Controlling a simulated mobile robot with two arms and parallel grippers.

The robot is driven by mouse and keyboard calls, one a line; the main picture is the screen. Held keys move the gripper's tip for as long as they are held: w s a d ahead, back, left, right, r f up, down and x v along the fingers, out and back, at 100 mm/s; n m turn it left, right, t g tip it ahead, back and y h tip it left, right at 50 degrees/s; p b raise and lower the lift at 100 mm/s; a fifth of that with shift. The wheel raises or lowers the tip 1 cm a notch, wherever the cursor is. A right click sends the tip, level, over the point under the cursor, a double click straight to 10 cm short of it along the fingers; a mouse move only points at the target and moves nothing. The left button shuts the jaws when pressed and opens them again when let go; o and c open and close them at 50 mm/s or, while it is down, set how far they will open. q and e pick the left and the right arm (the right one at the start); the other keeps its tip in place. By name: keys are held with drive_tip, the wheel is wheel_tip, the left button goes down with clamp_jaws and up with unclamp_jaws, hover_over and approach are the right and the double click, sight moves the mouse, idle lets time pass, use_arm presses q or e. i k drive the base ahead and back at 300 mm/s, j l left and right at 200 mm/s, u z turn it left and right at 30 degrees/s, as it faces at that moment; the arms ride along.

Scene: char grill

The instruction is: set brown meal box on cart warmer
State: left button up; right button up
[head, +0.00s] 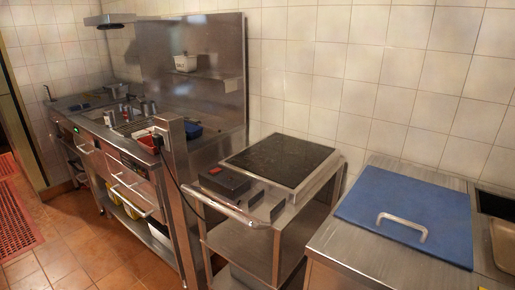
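A steel cart (253,250) stands in the middle of the head view, with a push handle at its front left. A flat black-topped warmer plate (280,158) is set on the cart's top and looks bare. I cannot make out a brown meal box for certain. A tan, pan-like thing (503,243) is cut off by the right edge, and I cannot tell what it is. Neither of my grippers is in view.
A dark box (223,181) and a smaller dark block sit on the cart's near side. A blue board (408,214) with a metal handle lies on the right steel counter (345,243). A steel cooking station (130,130) stands at left. Tiled floor (75,255) is free at lower left.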

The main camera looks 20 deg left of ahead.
sight(273, 162)
drive_tip(key=i+j, duration=0.1)
drive_tip(key=j, duration=0.55)
drive_tip(key=i+j, duration=0.1)
drive_tip(key=j, duration=0.5)
drive_tip(key=i+j, duration=0.1)
drive_tip(key=j, duration=0.55)
drive_tip(key=i+j, duration=0.1)
drive_tip(key=j, duration=0.5)
